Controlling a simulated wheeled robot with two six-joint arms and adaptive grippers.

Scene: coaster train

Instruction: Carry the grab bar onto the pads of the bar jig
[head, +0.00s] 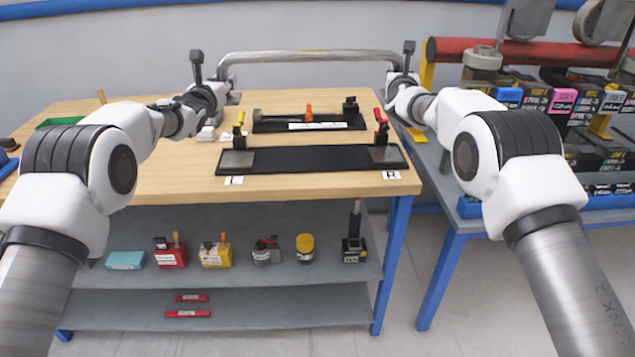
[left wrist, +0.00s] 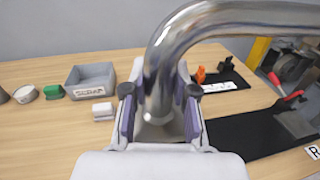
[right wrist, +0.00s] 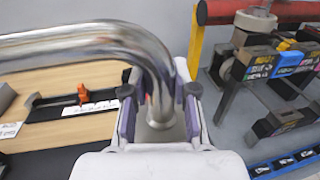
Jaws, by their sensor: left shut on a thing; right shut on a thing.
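The grab bar (head: 310,56) is a shiny metal tube with bent-down ends, held level above the far side of the workbench. My left gripper (head: 228,95) is shut on its left end, and that bent leg of the grab bar (left wrist: 190,45) shows between the fingers in the left wrist view. My right gripper (head: 398,82) is shut on its right end, and the grab bar (right wrist: 110,42) also shows in the right wrist view. The bar jig (head: 310,160) is a black plate with a grey pad and clamp at each end, labelled L and R, nearer the front edge. Its pads are empty.
A smaller black fixture (head: 310,124) with an orange part sits behind the jig. A grey scrap bin (left wrist: 90,80) stands on the left of the bench. A second table (head: 465,190) with labelled bins and a red tube stands at the right. The shelf below holds several small items.

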